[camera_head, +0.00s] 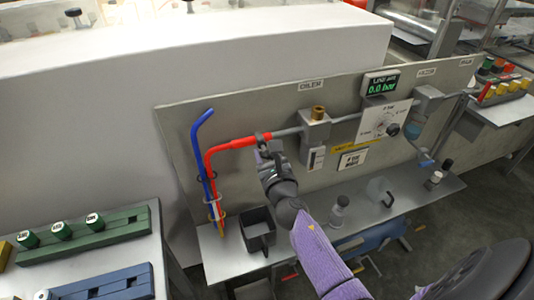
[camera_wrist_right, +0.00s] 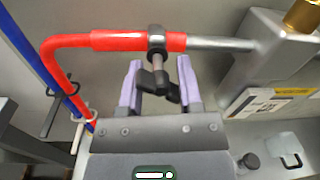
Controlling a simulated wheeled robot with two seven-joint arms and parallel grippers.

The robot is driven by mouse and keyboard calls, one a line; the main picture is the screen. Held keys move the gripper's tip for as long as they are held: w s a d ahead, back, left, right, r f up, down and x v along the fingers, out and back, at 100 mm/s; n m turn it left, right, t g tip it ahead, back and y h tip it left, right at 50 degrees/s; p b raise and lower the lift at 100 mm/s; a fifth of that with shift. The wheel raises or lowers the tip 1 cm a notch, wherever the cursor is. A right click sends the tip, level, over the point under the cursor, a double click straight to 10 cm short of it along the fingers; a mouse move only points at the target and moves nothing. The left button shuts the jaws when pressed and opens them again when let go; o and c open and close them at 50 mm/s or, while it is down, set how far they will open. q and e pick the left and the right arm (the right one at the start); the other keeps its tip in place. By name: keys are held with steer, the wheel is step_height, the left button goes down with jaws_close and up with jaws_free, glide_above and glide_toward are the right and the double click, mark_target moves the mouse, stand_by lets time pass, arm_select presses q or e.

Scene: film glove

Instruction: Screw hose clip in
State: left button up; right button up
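The hose clip (camera_wrist_right: 157,43) is a dark band around the red hose (camera_wrist_right: 112,41), near the end that sits on the grey metal pipe (camera_wrist_right: 222,44). Its screw points toward the wrist camera and ends in a black wing handle (camera_wrist_right: 155,82). In the head view the clip (camera_head: 263,139) shows small beside my right gripper (camera_head: 268,156). In the right wrist view the purple fingers of my right gripper (camera_wrist_right: 160,82) are apart, one on each side of the wing handle. Whether they touch it I cannot tell. My left gripper is not in view.
Blue tubing (camera_head: 197,145) hangs beside the red hose. A dark open box (camera_head: 258,232) stands on the shelf below. The oiler block (camera_head: 316,130), the display reading 0.0 bar (camera_head: 381,84) and a gauge (camera_head: 383,122) are to the right. Bottles stand on the shelf.

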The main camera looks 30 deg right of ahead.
jaws_close()
